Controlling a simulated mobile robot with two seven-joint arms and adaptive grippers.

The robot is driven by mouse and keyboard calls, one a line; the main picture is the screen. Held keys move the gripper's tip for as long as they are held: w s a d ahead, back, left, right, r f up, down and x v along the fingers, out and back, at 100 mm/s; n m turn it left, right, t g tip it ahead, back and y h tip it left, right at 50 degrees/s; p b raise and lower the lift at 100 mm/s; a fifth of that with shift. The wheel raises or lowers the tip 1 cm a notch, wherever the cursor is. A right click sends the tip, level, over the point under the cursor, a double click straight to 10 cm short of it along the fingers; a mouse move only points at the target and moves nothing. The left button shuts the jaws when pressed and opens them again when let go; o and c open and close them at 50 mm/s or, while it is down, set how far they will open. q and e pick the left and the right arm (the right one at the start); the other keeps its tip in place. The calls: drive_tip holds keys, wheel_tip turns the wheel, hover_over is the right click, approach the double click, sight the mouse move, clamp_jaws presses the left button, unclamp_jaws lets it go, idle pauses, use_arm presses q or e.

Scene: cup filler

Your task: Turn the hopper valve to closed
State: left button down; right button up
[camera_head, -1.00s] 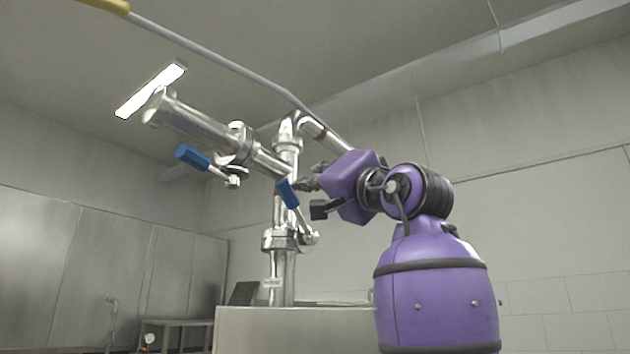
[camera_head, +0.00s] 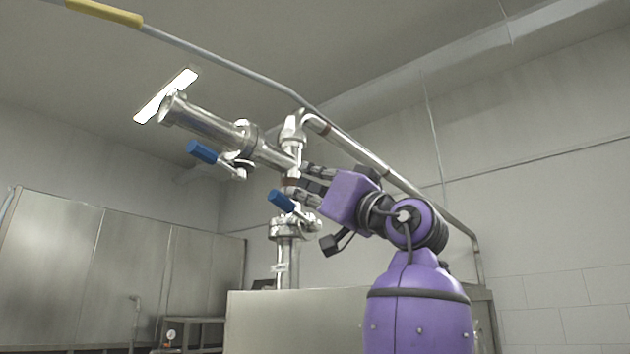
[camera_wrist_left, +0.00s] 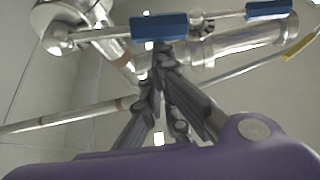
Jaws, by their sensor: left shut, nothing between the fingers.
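Two valves with blue lever handles sit on the steel pipework. The lower blue handle (camera_head: 281,200) is on the upright pipe and slants up to the left. The upper blue handle (camera_head: 201,151) is on the slanted side pipe (camera_head: 212,127). I cannot tell from labels which is the hopper valve. My left gripper (camera_head: 298,180) is shut and empty, with its fingertips just right of and above the lower handle. In the left wrist view, the shut fingers (camera_wrist_left: 160,72) point at the near blue handle (camera_wrist_left: 160,27); contact is unclear. The far handle (camera_wrist_left: 268,9) is beyond. My right gripper is not in view.
A long grey rail (camera_head: 225,66) with a yellow sleeve (camera_head: 103,12) runs above and behind the pipework. A steel box (camera_head: 300,320) stands below the upright pipe. Steel cabinets (camera_head: 110,260) line the left wall. Open air lies left of the handles.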

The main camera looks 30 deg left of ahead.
use_arm(q)
drive_tip(key=shift+s+a+f+n+g+b, duration=0.15)
drive_tip(key=shift+s+f+n+g+b, duration=0.15)
drive_tip(key=shift+f+n+g, duration=0.35)
drive_tip(key=shift+s+a+f+n+g+b, duration=0.15)
drive_tip(key=shift+s+f+n+g, duration=0.3)
drive_tip(key=shift+n, duration=0.3)
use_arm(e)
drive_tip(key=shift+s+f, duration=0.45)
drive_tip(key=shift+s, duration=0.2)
use_arm(q)
drive_tip(key=shift+r, duration=0.15)
